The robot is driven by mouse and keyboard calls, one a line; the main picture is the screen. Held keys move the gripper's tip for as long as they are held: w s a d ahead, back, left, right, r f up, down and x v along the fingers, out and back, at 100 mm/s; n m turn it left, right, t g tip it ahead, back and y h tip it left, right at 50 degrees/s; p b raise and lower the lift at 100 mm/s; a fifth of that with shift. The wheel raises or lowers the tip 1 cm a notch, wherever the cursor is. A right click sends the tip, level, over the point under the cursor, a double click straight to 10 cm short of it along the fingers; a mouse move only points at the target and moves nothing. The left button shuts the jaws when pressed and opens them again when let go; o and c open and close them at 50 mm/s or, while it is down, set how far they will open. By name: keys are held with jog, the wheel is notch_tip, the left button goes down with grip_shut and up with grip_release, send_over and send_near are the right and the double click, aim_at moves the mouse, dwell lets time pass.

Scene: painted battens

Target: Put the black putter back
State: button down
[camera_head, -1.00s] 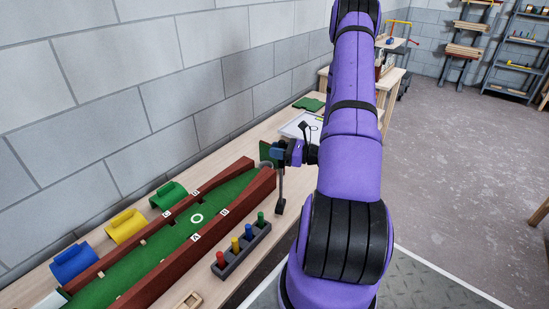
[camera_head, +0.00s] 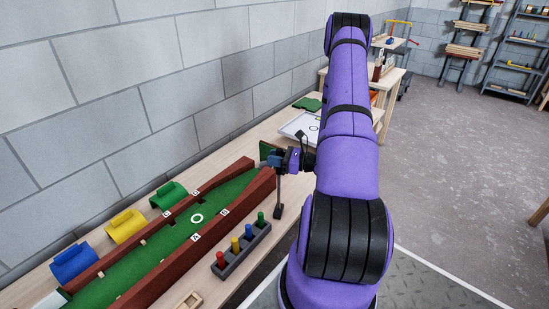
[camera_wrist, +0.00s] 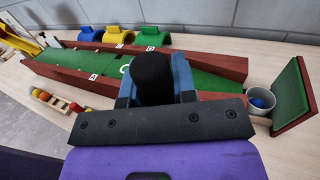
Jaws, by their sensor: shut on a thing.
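The black putter (camera_head: 279,192) hangs upright from my gripper (camera_head: 279,158), with its dark head low over the table beyond the peg rack, right of the green lane. I cannot tell whether the head touches the table. In the wrist view my gripper (camera_wrist: 155,84) has its blue fingers on both sides of the putter's round black grip end (camera_wrist: 152,74). The grip end hides part of the lane behind it. I cannot make out a holder for the putter.
The red-walled green putting lane (camera_head: 172,240) runs along the table. A rack of coloured pegs (camera_head: 243,249) stands beside it. Blue, yellow and green arches (camera_head: 126,227) line the wall side. A cup with a blue ball (camera_wrist: 261,102) and an upright green board (camera_wrist: 291,95) stand at the lane's end.

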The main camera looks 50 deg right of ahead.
jog(key=c, duration=0.9)
grip_release()
jog(key=v, duration=1.2)
jog(key=w+a+r+n+g+y, duration=0.2)
jog(key=w+a+r+n+g, duration=0.1)
jog(key=a+r+n+g, duration=0.6)
jog(key=w+a+r+n+g+y, duration=0.1)
jog(key=w+a+r+n+g, duration=0.25)
jog(key=a+r+n, duration=0.65)
jog(key=shift+s+a+r+n+t+h, duration=0.3)
jog(key=shift+s+a+r+n+h, duration=1.6)
jog(key=shift+s+a+r, duration=1.1)
jog(key=shift+s+a+r+n+t+h, duration=0.35)
jog(key=shift+s+a+r+n+h, duration=1.95)
jog(key=shift+r, duration=1.25)
jog(key=shift+s+a+r+n+t+h, duration=0.3)
jog(key=shift+s+a+r+n+h, duration=1.2)
jog(key=shift+s+a+r, duration=1.25)
